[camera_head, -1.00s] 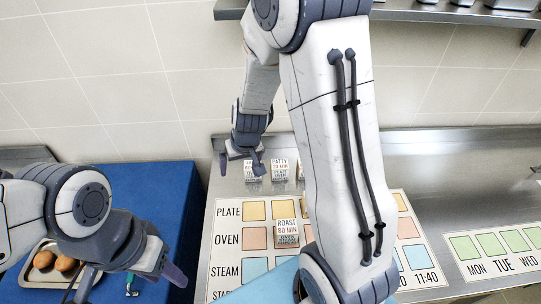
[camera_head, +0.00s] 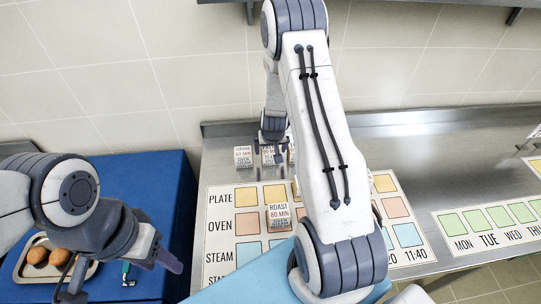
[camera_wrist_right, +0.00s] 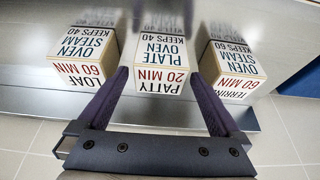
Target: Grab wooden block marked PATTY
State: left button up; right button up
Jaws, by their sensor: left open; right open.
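The wooden block marked PATTY (camera_head: 268,158) stands in a row of blocks on the steel counter at the back, partly covered by my right gripper (camera_head: 271,146). In the right wrist view the PATTY block (camera_wrist_right: 158,80) shows upside-down print reading 20 MIN, PLATE, OVEN and KEEPS 40. My right gripper (camera_wrist_right: 158,92) is open, with one finger on each side of the block; whether they touch it I cannot tell. My left gripper (camera_head: 122,282) is open and empty at the lower left, over the blue surface.
A TERRINE block (camera_wrist_right: 236,70) and a LOAF block (camera_wrist_right: 80,60) flank the PATTY block closely. A ROAST block (camera_head: 278,216) stands on the chart board (camera_head: 247,235). A tray of buns (camera_head: 22,270) lies on the blue surface (camera_head: 165,195). A weekday card (camera_head: 488,228) lies at right.

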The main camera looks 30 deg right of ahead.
jog(key=shift+x, duration=1)
jog(key=shift+r, duration=0.1)
jog(key=c, duration=1.4)
